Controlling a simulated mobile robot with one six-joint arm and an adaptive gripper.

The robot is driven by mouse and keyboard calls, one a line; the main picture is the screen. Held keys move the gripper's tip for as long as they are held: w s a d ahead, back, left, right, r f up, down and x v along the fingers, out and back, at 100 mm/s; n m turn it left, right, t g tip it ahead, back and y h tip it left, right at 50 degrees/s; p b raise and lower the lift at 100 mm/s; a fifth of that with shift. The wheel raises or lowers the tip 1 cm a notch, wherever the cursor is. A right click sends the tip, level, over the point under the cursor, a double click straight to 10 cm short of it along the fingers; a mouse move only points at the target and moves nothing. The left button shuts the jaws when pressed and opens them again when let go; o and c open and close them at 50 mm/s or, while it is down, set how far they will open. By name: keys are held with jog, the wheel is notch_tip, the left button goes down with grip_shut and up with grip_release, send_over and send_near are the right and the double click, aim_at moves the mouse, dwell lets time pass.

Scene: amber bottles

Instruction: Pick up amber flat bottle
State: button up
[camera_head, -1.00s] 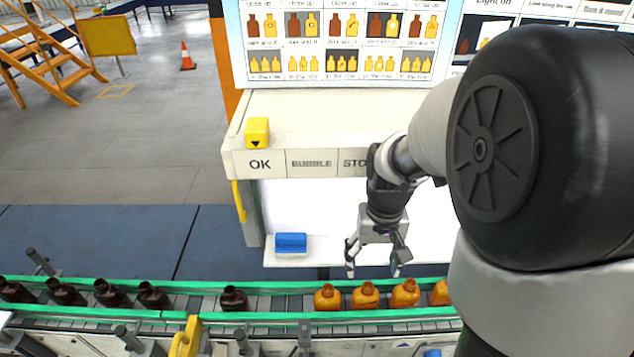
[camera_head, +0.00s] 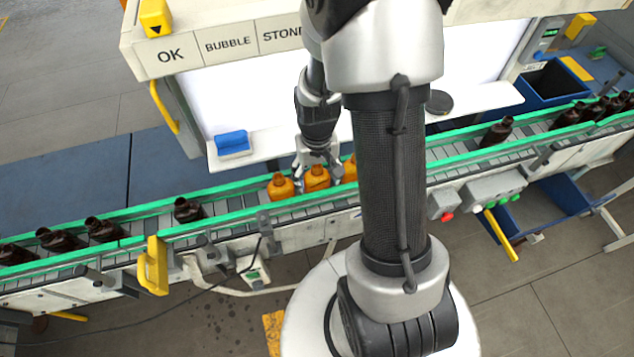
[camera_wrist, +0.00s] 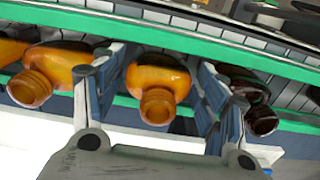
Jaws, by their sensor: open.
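Amber bottles stand upright on the conveyor, including one at the left of the amber group (camera_head: 280,188), one beside it (camera_head: 317,179) and one partly behind my arm (camera_head: 350,170). My gripper (camera_head: 317,160) is open, low over the belt's far side at this group. In the wrist view, an amber bottle (camera_wrist: 157,82) with an oval body and round neck lies between the open fingers of my gripper (camera_wrist: 157,78). Any contact is not clear. Another amber bottle (camera_wrist: 45,75) is left of the left finger, and a dark bottle (camera_wrist: 248,92) is partly behind the right finger.
Green rails (camera_head: 130,208) line the conveyor. More dark bottles stand to the left (camera_head: 105,230) and right (camera_head: 497,133). Behind is a white shelf with a blue block (camera_head: 232,142). A yellow bracket (camera_head: 153,265) rises at the near rail.

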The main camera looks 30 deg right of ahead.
notch_tip(320, 180, down, 3)
jog(key=shift+r, duration=0.1)
jog(key=shift+c, duration=0.2)
jog(key=c, duration=0.9)
jog(key=shift+o, duration=0.2)
jog(key=shift+r, duration=0.1)
